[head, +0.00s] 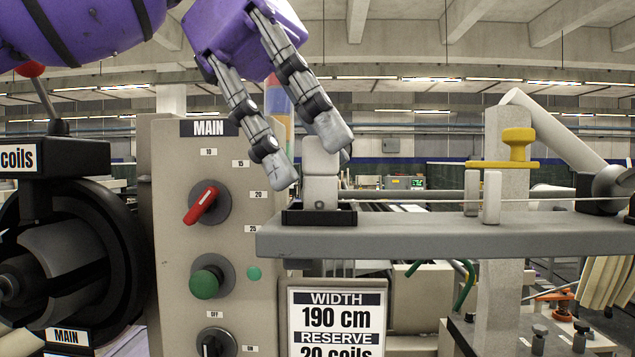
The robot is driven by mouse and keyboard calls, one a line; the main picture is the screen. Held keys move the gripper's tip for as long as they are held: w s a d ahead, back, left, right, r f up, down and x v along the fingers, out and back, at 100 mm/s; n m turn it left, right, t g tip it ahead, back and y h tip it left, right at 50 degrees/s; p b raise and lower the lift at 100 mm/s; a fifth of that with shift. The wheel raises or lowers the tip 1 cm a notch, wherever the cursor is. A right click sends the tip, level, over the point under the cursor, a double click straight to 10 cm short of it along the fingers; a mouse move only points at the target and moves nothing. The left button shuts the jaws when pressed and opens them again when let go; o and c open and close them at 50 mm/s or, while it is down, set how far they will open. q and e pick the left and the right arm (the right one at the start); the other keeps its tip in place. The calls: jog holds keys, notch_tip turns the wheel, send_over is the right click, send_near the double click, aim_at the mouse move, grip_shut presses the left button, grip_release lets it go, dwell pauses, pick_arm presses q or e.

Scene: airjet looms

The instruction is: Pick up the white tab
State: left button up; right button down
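A small white block-like tab (320,190) stands upright in a shallow black holder (340,216) on the left end of a grey shelf (440,238). A second pale block (321,158) shows directly above it, partly behind my fingers; I cannot tell if the two are one piece. My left gripper (308,160) comes down from the upper left with its fingers spread. One fingertip is just left of the tab and another overlaps its upper part in the picture. I see no clear grip on it. My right gripper is not in view.
Two slim pale upright pieces (491,197) stand further right on the shelf, near a yellow knob (517,145). A thin rod runs above the shelf. A control panel (170,240) with a red switch (202,205) stands at left. The shelf's middle is mostly bare.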

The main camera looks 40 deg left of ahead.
pick_arm(q)
jog(key=shift+d+f, duration=0.15)
jog(key=shift+f, duration=0.05)
grip_shut()
jog(key=shift+r, duration=0.1)
